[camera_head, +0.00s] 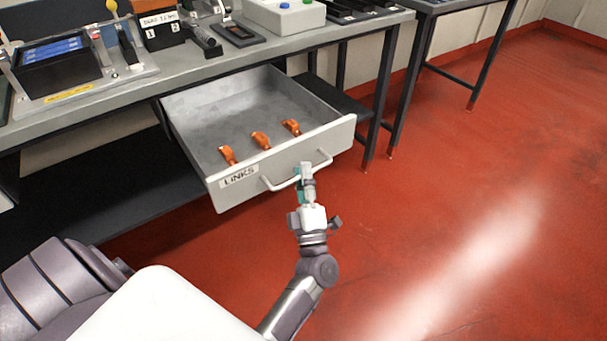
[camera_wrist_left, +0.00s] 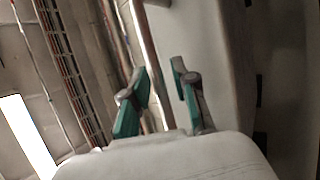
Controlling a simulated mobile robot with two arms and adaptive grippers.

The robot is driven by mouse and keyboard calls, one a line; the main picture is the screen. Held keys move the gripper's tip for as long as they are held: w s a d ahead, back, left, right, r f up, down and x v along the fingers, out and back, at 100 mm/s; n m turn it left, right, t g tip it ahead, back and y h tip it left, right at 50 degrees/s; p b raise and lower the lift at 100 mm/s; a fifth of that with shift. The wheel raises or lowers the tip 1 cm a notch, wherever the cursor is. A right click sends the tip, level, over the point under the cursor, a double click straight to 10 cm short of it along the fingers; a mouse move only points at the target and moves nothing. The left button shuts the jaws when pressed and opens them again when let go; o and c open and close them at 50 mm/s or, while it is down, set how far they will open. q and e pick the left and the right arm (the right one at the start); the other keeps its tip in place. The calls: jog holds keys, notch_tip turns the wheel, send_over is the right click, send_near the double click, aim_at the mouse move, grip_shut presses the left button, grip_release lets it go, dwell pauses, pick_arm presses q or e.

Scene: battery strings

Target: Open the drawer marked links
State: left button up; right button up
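The drawer marked LINKS (camera_head: 228,193) is pulled well out from under the workbench. Its white front carries the label at the left and a bar handle (camera_head: 282,185). Several orange links lie inside, near the front. My left gripper (camera_head: 305,172) is at the right part of the handle. In the left wrist view the handle bar (camera_wrist_left: 151,60) runs between the two teal-padded fingers (camera_wrist_left: 160,98). The fingers stand apart, with a visible gap between the bar and the right finger. My right gripper is out of view.
A dark lower shelf (camera_head: 100,190) lies left of the drawer. The red floor (camera_head: 450,190) to the right is clear.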

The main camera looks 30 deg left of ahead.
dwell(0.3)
pick_arm(q)
jog(key=shift+v, duration=4.2)
jog(key=shift+w, duration=0.1)
